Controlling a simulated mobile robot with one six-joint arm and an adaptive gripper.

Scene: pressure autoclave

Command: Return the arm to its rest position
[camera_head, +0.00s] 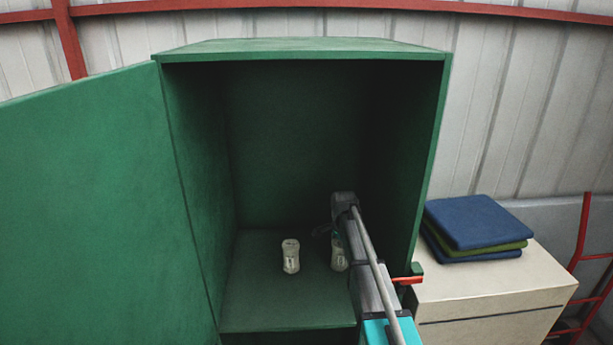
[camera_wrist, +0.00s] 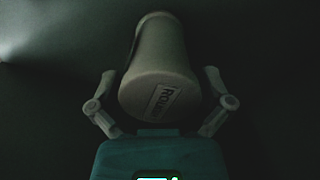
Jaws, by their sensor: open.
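My gripper (camera_wrist: 160,78) is open, with one finger on each side of a pale jar (camera_wrist: 158,52) with a dark-lettered label. A gap shows between each fingertip and the jar. In the head view my arm reaches into the green cabinet (camera_head: 290,160), and the gripper is mostly hidden behind the wrist. The jar by my gripper (camera_head: 339,262) stands on the cabinet floor, partly covered by my arm. A second pale jar (camera_head: 290,256) stands upright to its left.
The cabinet door (camera_head: 90,200) stands open at the left. The right cabinet wall (camera_head: 425,170) and a red handle (camera_head: 408,280) are close to my arm. Folded cloths (camera_head: 478,221) lie on a pale chest (camera_head: 490,290) at the right. The upper cabinet space is empty.

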